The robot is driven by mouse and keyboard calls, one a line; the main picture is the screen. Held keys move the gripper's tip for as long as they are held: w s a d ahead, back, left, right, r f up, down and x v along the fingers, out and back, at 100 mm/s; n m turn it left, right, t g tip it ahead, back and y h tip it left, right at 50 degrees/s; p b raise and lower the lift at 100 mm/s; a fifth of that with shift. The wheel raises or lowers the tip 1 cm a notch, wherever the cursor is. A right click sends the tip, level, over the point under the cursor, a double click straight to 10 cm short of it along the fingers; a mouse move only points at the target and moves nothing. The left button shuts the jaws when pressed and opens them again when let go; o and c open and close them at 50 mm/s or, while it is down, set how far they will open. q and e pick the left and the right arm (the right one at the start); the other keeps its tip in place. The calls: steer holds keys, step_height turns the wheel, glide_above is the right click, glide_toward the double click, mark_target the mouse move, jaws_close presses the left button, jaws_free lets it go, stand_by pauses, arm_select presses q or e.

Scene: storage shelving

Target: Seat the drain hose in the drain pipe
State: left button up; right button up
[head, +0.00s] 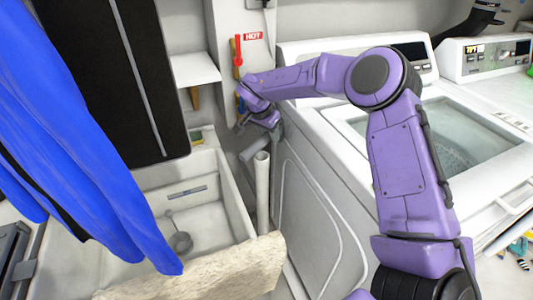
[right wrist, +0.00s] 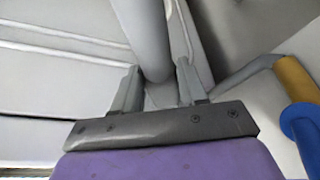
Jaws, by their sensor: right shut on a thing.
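The drain hose (head: 254,146) is a grey tube in the gap between the sink and the washer. My right gripper (head: 268,117) is shut on it. In the right wrist view the hose (right wrist: 150,40) passes between the two fingers of the gripper (right wrist: 158,88). The drain pipe (head: 262,192) is a pale upright pipe with an open top, standing beside the sink. The hose's lower end shows close to the pipe's top, up and to its left, and looks outside the opening. Whether they touch I cannot tell. My left gripper is out of view.
The white washer (head: 310,215) stands close on the right. The utility sink (head: 235,200) is on the left, with a beige cloth (head: 215,272) over its front rim. Blue fabric (head: 85,150) hangs at the left. A red-handled hot-water valve (head: 238,50) is on the wall behind.

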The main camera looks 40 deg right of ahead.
mark_target(260, 139)
steer(key=shift+f, duration=2.1)
steer(key=o, duration=1.1)
steer(key=shift+a, duration=0.1)
steer(key=v, duration=1.2)
steer(key=shift+r, duration=0.15)
